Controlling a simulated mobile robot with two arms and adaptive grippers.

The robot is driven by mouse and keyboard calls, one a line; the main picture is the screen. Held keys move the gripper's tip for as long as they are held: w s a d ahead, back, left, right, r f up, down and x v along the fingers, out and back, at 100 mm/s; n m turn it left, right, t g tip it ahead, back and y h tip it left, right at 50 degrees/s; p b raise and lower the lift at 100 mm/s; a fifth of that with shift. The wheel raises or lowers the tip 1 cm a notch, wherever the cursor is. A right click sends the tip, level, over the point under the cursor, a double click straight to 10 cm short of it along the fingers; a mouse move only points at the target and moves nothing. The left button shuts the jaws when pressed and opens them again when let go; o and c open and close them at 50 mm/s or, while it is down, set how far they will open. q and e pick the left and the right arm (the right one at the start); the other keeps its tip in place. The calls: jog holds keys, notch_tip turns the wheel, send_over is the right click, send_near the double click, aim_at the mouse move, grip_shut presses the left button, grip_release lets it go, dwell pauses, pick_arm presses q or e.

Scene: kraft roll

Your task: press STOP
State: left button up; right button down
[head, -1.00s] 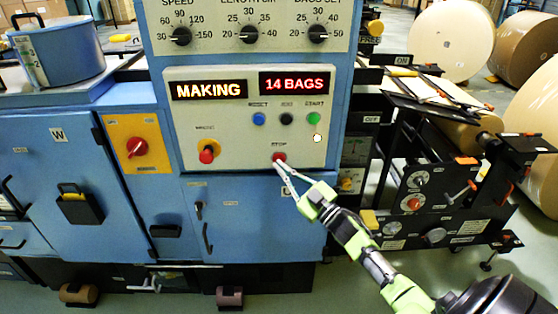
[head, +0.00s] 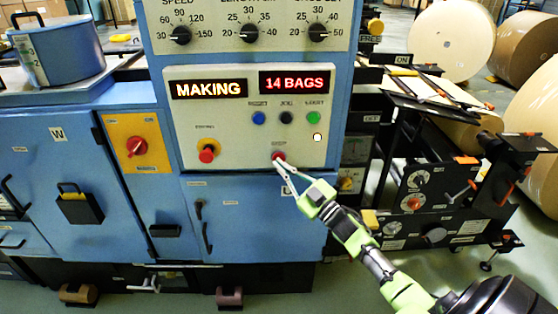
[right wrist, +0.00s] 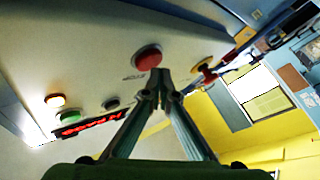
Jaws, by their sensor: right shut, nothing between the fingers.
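The red STOP button (head: 278,156) sits low on the cream control panel (head: 225,135) of the blue machine. It also shows as a red round cap in the right wrist view (right wrist: 148,57). My right gripper (head: 279,163) is shut and empty, its fingertips at the button's lower edge in the head view. In the right wrist view the right gripper's tips (right wrist: 155,85) are just below the cap; I cannot tell whether they touch it. The panel displays read MAKING (head: 208,89) and 14 BAGS (head: 295,81). My left gripper is not in view.
A red knob (head: 207,154) is left of STOP on the panel. Blue (head: 258,118), black (head: 286,118) and green (head: 312,117) buttons sit above. A red rotary switch (head: 137,146) is on a yellow plate at left. Black machine frames and paper rolls (head: 452,40) stand at right.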

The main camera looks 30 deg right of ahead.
jog(key=shift+w+d+b, duration=0.35)
jog(key=shift+w, duration=0.15)
dwell(0.8)
jog(key=shift+s+a, duration=0.1)
jog(key=shift+s+a+p, duration=0.35)
jog(key=shift+s+p, duration=0.25)
jog(key=s+a+p, duration=0.1)
jog(key=s+p, duration=0.1)
jog(key=s, duration=0.1)
jog(key=s+a+p, duration=0.1)
jog(key=shift+s+a, duration=0.15)
jog(key=shift+a, duration=0.15)
jog(key=shift+f, duration=0.1)
dwell(0.9)
